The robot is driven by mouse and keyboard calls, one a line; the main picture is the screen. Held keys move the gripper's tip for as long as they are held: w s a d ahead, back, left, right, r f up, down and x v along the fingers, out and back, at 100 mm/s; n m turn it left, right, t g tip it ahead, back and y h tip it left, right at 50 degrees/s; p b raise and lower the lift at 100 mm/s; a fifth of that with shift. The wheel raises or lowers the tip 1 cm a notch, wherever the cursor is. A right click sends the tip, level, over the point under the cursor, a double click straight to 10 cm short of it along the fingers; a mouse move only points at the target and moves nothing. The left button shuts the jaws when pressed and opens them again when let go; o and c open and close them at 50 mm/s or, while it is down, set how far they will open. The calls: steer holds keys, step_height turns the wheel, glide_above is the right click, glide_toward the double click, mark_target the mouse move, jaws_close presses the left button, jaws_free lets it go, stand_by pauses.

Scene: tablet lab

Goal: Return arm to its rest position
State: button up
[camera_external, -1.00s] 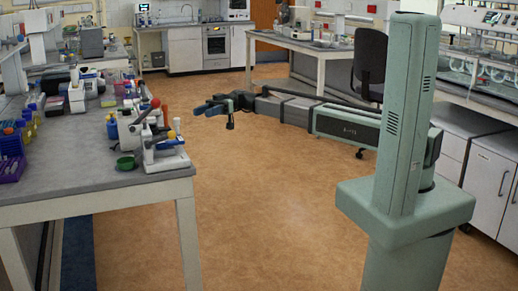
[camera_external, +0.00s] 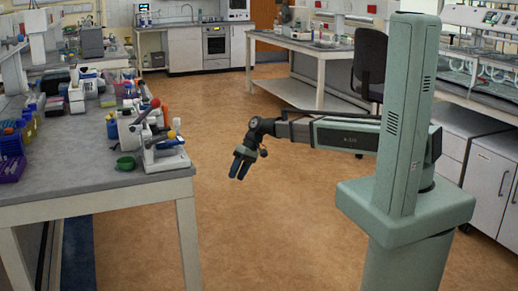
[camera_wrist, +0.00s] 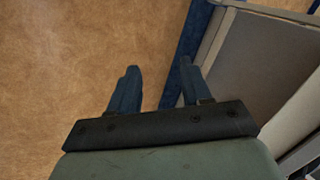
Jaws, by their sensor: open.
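My gripper (camera_external: 240,168) hangs above the open brown floor, to the right of the left lab bench, and points down and slightly left. It holds nothing.
A grey-topped bench (camera_external: 90,195) stands at left, with a tablet press-like device (camera_external: 164,150), a green cup (camera_external: 126,163) and a purple rack (camera_external: 12,168). A black chair (camera_external: 370,62) and a back table (camera_external: 300,45) stand beyond my arm. The floor (camera_external: 270,230) between is clear.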

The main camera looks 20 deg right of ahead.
steer(key=s+d+f+m+h, duration=0.1)
steer(key=s+d+f+h, duration=0.3)
steer(key=d+f, duration=0.65)
steer(key=s+d+f+m+h, duration=0.1)
steer(key=s+d+f+h, duration=0.1)
steer(key=s+d+f, duration=0.65)
steer(key=s+d+f+m+g, duration=0.1)
steer(key=s+d+f+g, duration=0.1)
steer(key=s+d+f, duration=0.4)
steer(key=s+d+f+m+g, duration=0.2)
steer(key=s+d+f, duration=0.3)
steer(key=s+d, duration=0.8)
steer(key=shift+s+f+g, duration=0.35)
steer(key=shift+s+g, duration=0.35)
steer(key=shift+s, duration=0.15)
